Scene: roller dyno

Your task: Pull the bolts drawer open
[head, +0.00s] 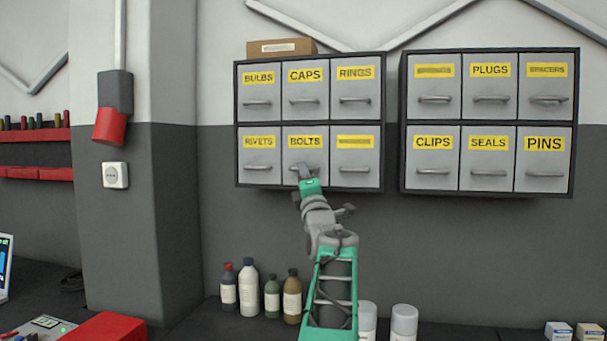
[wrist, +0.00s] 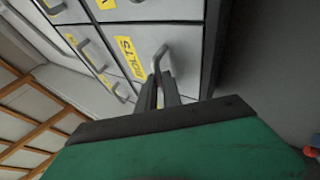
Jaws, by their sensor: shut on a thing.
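The bolts drawer (head: 306,150) is the bottom middle drawer of the left wall cabinet. It has a grey front and a yellow BOLTS label, and looks flush with the drawers beside it. My gripper (head: 305,172) reaches up to it from below, covering most of its handle in the head view. In the wrist view the bolts drawer (wrist: 181,43) shows its label turned sideways. There the two dark fingers of my gripper (wrist: 161,84) are shut on the grey bar handle (wrist: 162,60).
A second drawer cabinet (head: 401,120) hangs to the right. A cardboard box (head: 281,47) lies on top of the left cabinet. Several bottles (head: 248,290) and two pale canisters (head: 404,322) stand on the bench below.

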